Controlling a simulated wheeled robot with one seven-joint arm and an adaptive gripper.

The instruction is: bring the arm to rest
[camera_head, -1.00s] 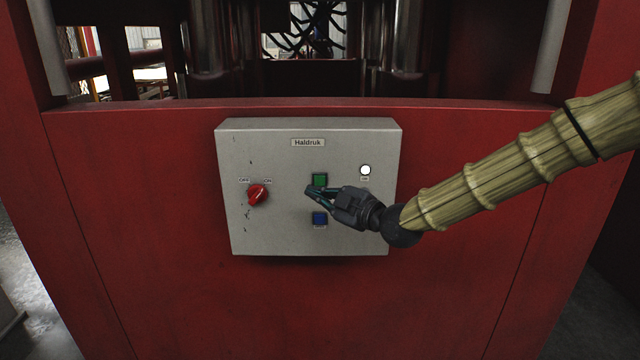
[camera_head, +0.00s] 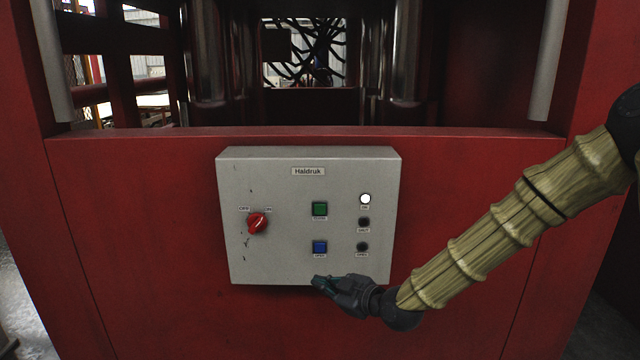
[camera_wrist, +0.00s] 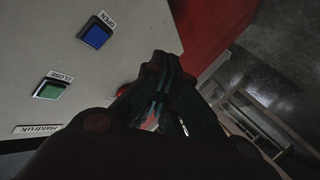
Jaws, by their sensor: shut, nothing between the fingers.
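My gripper (camera_head: 318,281) is shut and empty. In the head view it is at the lower edge of the grey control box, just below the blue button (camera_head: 320,247); I cannot tell how far in front of the box it is. My arm, in a ribbed tan sleeve, reaches in from the right. In the wrist view the shut fingers (camera_wrist: 165,105) point up the picture, with the blue button (camera_wrist: 95,35) and green button (camera_wrist: 50,88) to their left, apart from them.
The grey control box (camera_head: 235,165) is fixed to the red press front (camera_head: 130,220). It carries a red rotary switch (camera_head: 257,223), a green button (camera_head: 320,209), a lit white lamp (camera_head: 365,199) and two dark lamps. Space below the box looks clear.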

